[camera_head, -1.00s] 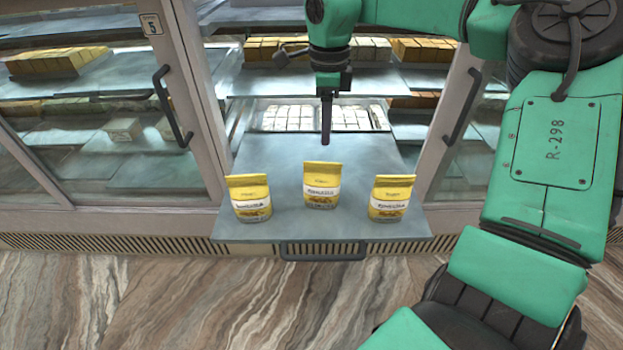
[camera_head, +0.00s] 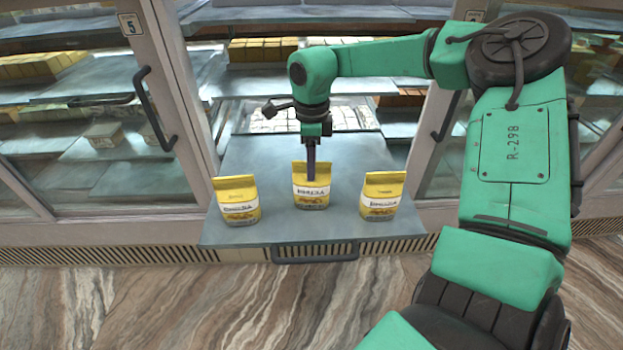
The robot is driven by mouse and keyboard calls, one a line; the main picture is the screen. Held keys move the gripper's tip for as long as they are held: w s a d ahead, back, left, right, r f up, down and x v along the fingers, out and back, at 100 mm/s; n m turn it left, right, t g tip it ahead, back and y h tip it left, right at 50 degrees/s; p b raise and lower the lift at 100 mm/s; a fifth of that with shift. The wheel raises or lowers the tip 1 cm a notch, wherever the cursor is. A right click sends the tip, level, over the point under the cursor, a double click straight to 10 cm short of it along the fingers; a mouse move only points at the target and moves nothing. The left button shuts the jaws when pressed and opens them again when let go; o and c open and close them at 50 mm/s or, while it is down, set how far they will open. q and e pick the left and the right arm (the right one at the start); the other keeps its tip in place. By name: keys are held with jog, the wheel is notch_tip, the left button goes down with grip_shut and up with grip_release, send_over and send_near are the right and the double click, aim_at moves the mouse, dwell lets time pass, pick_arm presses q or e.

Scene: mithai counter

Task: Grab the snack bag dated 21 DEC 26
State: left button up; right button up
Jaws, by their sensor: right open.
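Three yellow snack bags with white label bands stand upright on a pulled-out grey shelf (camera_head: 280,232): the left bag (camera_head: 238,200), the middle bag (camera_head: 318,194) and the right bag (camera_head: 381,196). The print is too small to read, so I cannot tell which bag is dated 21 DEC 26. My right gripper (camera_head: 311,178) points down at the middle bag and covers part of its front in the picture. It is open with nothing visible held; I cannot tell whether it touches the bag. My left gripper is not in view.
Glass display doors with handles (camera_head: 155,110) flank the shelf on both sides. White sweets boxes (camera_head: 350,118) lie behind the bags, and yellow boxes (camera_head: 262,50) fill a shelf above. The shelf has a front handle (camera_head: 315,255). Marble-patterned floor lies in front.

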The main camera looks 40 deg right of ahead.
jog(key=shift+f, duration=0.2)
grip_shut()
jog(key=shift+s, duration=0.2)
dwell(1.3)
